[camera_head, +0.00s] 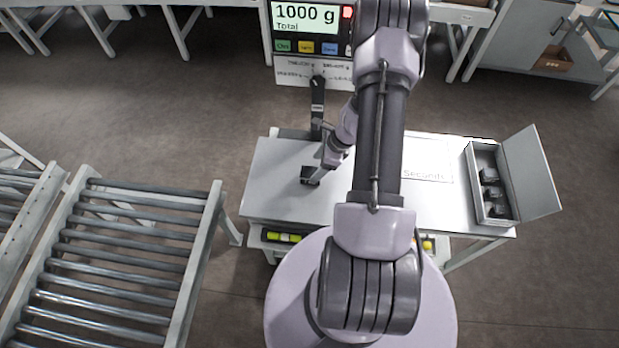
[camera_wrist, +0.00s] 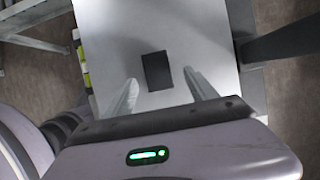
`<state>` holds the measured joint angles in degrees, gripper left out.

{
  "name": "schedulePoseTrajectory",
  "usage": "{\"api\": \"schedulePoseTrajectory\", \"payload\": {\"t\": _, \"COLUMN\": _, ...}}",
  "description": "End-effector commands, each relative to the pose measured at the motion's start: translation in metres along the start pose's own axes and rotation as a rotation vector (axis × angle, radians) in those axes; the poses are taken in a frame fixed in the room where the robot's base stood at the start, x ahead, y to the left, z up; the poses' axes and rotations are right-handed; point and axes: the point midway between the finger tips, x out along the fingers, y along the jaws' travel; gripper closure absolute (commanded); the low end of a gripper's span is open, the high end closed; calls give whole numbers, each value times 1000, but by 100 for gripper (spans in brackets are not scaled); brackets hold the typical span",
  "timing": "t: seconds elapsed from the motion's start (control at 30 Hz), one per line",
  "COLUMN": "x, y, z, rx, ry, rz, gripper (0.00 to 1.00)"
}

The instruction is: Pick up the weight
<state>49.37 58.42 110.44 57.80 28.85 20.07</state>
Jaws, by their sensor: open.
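A dark, block-like weight (camera_head: 310,175) sits on the light table top, left of the middle. In the wrist view the same dark weight (camera_wrist: 158,71) shows from above as a rectangle. My gripper (camera_wrist: 160,79) is open, with one pale finger to each side of the weight in the picture; I cannot tell how high the fingers are above it. In the head view my gripper (camera_head: 324,165) is beside and just above the weight, partly hidden by my arm. More dark weights (camera_head: 490,177) lie in an open grey case at the table's right end.
The table (camera_head: 275,165) is mostly clear around the weight. The case (camera_head: 474,165) has its lid open to the right. A scale display (camera_head: 305,20) reading 1000 g Total stands on a dark post behind. A roller conveyor (camera_head: 205,255) is at the left.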

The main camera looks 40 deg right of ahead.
Motion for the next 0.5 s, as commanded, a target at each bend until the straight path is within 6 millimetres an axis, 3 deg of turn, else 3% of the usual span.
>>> {"api": "schedulePoseTrajectory", "payload": {"t": 0.3, "x": 54, "y": 4, "z": -2, "rx": -1, "ry": 0, "rz": 1, "gripper": 34}}
{"api": "schedulePoseTrajectory", "payload": {"t": 0.5, "x": 58, "y": 3, "z": 0, "rx": -2, "ry": 0, "rz": -1, "gripper": 34}}
